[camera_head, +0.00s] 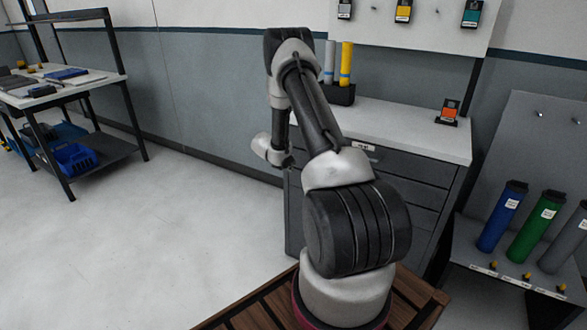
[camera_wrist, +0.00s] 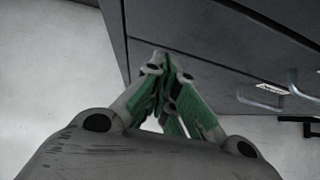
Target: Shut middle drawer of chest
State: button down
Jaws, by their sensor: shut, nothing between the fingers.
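The dark grey chest (camera_head: 427,166) with a white top stands behind my arm in the head view. My arm covers much of its drawer fronts, so I cannot tell there how far the middle drawer is out. A metal handle (camera_wrist: 290,88) and a white label show to the right of the fingers.
A black holder with yellow and grey rolls (camera_head: 345,68) and an orange item (camera_head: 449,110) stand on the chest top. A rack with blue, green and grey rolls (camera_head: 528,232) stands at right. A workbench (camera_head: 60,93) stands at left. Open floor (camera_head: 170,220) lies between.

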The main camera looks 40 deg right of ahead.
jog(key=v, duration=0.8)
jog(key=shift+a+r, duration=0.25)
jog(key=shift+a, duration=0.05)
jog(key=shift+s, duration=0.1)
